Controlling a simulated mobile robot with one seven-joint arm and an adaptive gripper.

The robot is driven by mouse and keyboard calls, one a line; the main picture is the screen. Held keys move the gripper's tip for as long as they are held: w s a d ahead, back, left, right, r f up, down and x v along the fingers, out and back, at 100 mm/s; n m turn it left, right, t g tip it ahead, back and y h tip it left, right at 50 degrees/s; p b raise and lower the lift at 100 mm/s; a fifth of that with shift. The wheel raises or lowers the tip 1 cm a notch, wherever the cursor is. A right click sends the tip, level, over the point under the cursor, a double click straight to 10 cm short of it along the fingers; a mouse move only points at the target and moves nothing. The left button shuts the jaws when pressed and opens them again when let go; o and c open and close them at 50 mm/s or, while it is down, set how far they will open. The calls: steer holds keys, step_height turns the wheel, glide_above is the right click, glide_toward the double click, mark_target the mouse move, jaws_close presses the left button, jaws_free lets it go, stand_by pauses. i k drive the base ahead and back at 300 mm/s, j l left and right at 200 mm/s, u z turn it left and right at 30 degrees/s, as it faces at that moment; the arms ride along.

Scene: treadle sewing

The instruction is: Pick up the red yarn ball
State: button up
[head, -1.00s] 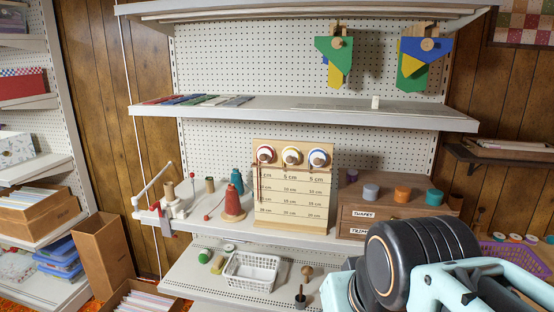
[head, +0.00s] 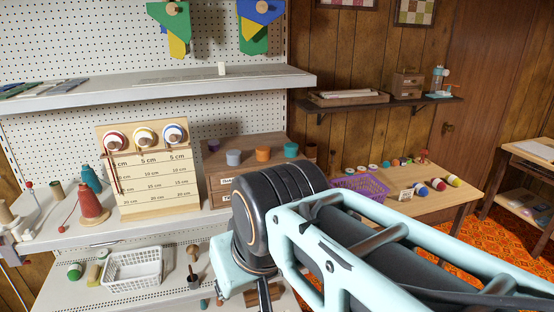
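My arm crosses the lower middle and right of the view and hides part of the table and shelf. My gripper is not in view.
A purple basket (head: 362,190) stands on the table's left part. A white pegboard shelf unit holds a spool rack (head: 150,185), a drawer box (head: 240,160) and a white basket (head: 132,268). A wall shelf (head: 400,104) hangs above the table. Orange patterned floor (head: 500,235) shows at right.

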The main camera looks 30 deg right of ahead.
mark_target(436, 182)
steer(key=z, duration=2.1)
steer(key=i+l, duration=0.25)
steer(key=i, duration=0.25)
steer(key=i+l, duration=0.3)
steer(key=i, duration=0.15)
steer(key=i+l, duration=0.25)
steer(key=i, duration=0.25)
steer(key=i+l, duration=0.3)
steer(key=i, duration=0.2)
